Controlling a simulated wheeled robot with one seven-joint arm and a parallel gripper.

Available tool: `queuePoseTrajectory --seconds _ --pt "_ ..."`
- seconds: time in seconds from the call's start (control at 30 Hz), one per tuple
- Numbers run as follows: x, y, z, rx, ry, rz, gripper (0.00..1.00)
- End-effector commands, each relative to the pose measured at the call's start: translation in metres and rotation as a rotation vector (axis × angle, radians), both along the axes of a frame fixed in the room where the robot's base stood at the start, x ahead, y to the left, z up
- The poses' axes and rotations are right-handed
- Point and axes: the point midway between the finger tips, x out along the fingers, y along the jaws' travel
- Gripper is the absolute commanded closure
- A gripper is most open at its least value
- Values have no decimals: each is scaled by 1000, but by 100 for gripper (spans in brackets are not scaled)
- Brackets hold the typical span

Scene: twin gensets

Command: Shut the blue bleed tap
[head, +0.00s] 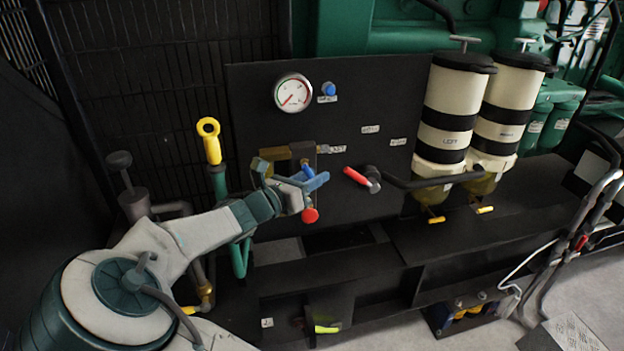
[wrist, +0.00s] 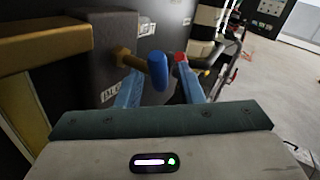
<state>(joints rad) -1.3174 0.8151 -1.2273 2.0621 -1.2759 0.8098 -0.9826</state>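The blue bleed tap (wrist: 158,71) is a rounded blue handle on a brass stem, which comes out of a dark block in the wrist view. In the head view the tap (head: 307,170) is a small dark blue piece, partly hidden by my fingers. My gripper (head: 318,181) has light blue fingers and is at the tap. In the wrist view my gripper (wrist: 159,76) is open, with one finger on each side of the handle and a gap showing on both sides. I cannot tell whether either finger touches it.
A red knob (head: 310,215) is just below my gripper, and a red-handled lever (head: 356,176) is to its right. A yellow-ended lever (head: 210,141) stands left. The black panel (head: 240,100) carries a gauge (head: 293,92) and a blue knob (head: 329,88). Cream filter canisters (head: 453,110) stand right.

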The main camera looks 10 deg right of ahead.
Motion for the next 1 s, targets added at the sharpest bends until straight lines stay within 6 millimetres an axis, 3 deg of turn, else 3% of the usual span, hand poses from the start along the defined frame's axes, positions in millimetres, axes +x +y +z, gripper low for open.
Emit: queuePoseTrajectory --seconds 0.13,0.27,0.67,1.0 --pt "0 0 0 0 0 0 66" --pt "0 0 0 1 -1 0 100" --pt "0 0 3 34 -1 -1 100" --pt "0 3 8 231 1 -3 100"
